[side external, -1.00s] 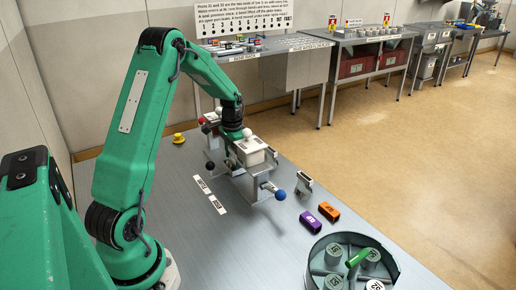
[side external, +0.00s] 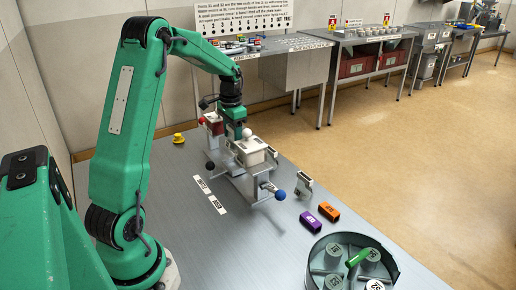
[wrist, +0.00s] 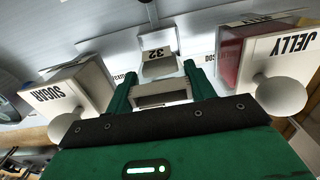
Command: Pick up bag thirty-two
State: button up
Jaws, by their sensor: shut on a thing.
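In the wrist view, bag thirty-two (wrist: 158,60) is a small pale piece with a black 32 label, upside down in the picture. In the side view my gripper (side external: 236,127) points down between the white box (side external: 250,151) and the red box (side external: 213,123). The bag is hidden there. In the wrist view the SUGAR box (wrist: 82,88) is on the left and the JELLY box (wrist: 250,58) on the right, both close to the fingers.
The rack carries a blue knob (side external: 280,195) and a black knob (side external: 210,166). A purple block (side external: 309,221), an orange block (side external: 329,212) and a round tub (side external: 390,255) stand at the front right. The table's left middle is mostly clear around two label strips (side external: 217,204).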

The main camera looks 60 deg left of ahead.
aim_at(232, 127)
jog(key=shift+r, duration=0.9)
notch_tip(232, 127, up, 11)
jog(key=w+d+m, duration=0.9)
jog(key=w+d, duration=0.3)
jog(key=d, duration=0.2)
jog(key=shift+a+f, duration=0.15)
jog(key=shift+f, duration=4.55)
jog(key=shift+a+f, duration=0.1)
jog(key=shift+f, duration=4.55)
jog(key=shift+f, duration=0.1)
jog(key=shift+f, duration=1.8)
jog(key=shift+f, duration=0.1)
